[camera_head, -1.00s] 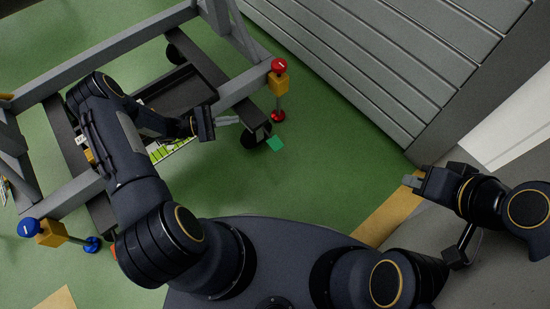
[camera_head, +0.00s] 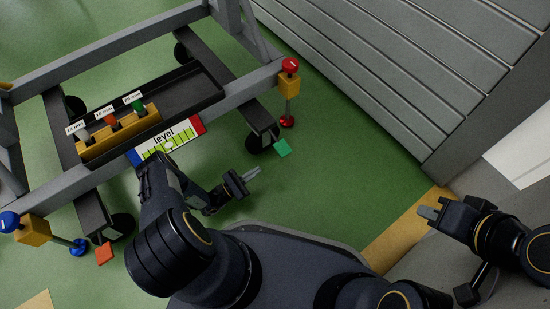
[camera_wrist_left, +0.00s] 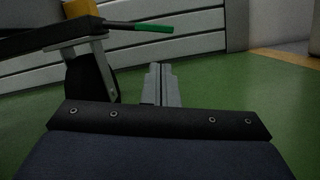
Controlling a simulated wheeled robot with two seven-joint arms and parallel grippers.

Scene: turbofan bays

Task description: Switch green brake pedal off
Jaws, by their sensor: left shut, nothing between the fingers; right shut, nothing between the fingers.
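The green brake pedal (camera_head: 282,148) sticks out from the caster at the frame's near right corner. In the left wrist view the green pedal (camera_wrist_left: 154,28) shows as a green-tipped lever at the upper middle, above and beyond the fingers. My left gripper (camera_head: 252,173) is shut and empty, below and left of the pedal and apart from it. Its closed fingers show in the left wrist view (camera_wrist_left: 162,82). My right gripper (camera_head: 428,212) is shut and empty at the right, far from the pedal.
A grey wheeled frame (camera_head: 180,108) with a level gauge (camera_head: 165,142) fills the left. An orange pedal (camera_head: 104,254) is at its near left caster. Posts with a red knob (camera_head: 290,65) and blue knob (camera_head: 9,221) stand at its corners. Green floor is clear right of the pedal.

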